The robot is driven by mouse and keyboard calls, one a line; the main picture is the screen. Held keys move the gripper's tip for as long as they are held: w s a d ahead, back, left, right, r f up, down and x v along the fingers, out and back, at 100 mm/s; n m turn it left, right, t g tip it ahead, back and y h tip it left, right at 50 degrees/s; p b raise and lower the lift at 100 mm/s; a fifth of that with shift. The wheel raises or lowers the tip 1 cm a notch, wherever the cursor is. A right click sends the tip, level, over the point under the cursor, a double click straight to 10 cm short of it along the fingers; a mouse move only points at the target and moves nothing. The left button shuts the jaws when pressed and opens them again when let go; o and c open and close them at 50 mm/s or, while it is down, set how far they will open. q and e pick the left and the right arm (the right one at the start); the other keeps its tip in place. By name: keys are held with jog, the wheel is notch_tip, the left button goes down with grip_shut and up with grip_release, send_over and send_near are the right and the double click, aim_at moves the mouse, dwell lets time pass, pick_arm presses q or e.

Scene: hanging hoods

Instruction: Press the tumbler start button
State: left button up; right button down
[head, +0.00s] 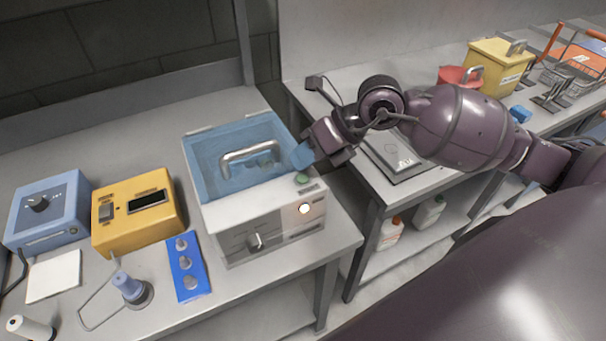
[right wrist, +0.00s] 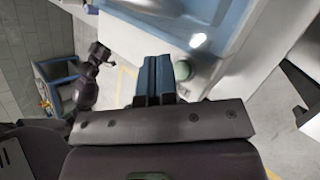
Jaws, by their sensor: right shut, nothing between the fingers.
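The tumbler (head: 262,215) is a white machine with a blue open tub on top, a metal handle and a knob on its front. Its green start button (head: 302,178) is on the top right front corner, and it also shows in the right wrist view (right wrist: 183,70). A round light (head: 305,209) glows below the button. My right gripper (head: 302,155) is shut and empty, its blue fingertips just behind the button. In the right wrist view the fingers (right wrist: 157,75) are beside the button; I cannot tell whether they touch. A dark arm, apparently my left, shows there, its gripper unclear.
A yellow box (head: 135,226) and a blue box (head: 47,212) stand left of the tumbler. A blue strip with several knobs (head: 187,266) lies beside its front. A second bench to the right holds a flat plate (head: 393,150), a red container (head: 460,76) and a yellow bin (head: 496,68).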

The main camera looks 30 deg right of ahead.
aim_at(304, 175)
jog(key=shift+r+p, duration=1.25)
jog(key=shift+r, duration=1)
pick_arm(q)
jog(key=r, duration=0.3)
jog(key=shift+w+r, duration=0.25)
jog(key=shift+w, duration=0.05)
jog(key=shift+w, duration=0.15)
pick_arm(e)
jog(key=shift+f, duration=0.1)
